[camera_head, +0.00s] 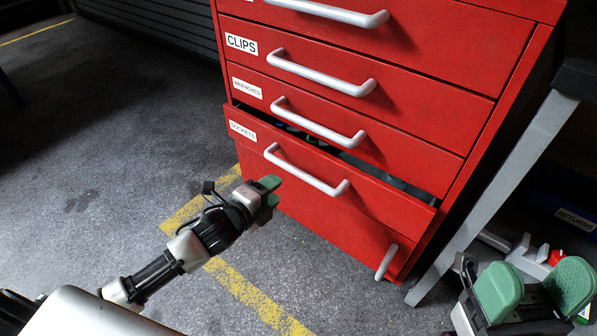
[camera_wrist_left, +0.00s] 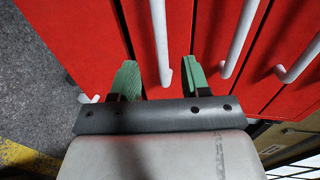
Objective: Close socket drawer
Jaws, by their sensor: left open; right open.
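The socket drawer (camera_head: 238,130), labelled SOCKETS, is a red drawer low in the cabinet. It is partly pulled out, with a dark gap above its front showing some contents. Its pale bar handle (camera_head: 305,171) runs across the front. My left gripper (camera_head: 268,191), with green fingers, is open just in front of the handle's left end. In the left wrist view the socket drawer's handle (camera_wrist_left: 159,45) lies between the open fingers of my left gripper (camera_wrist_left: 160,80); I cannot tell if they touch it. My right gripper (camera_head: 537,286) is open and empty at the lower right.
The wrenches drawer (camera_head: 247,87) and clips drawer (camera_head: 241,43) above look shut. Another handle (camera_head: 386,262) shows low on the cabinet. A grey metal leg (camera_head: 500,190) and a dark returns bin (camera_head: 572,222) stand right of the cabinet. The floor at left is clear.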

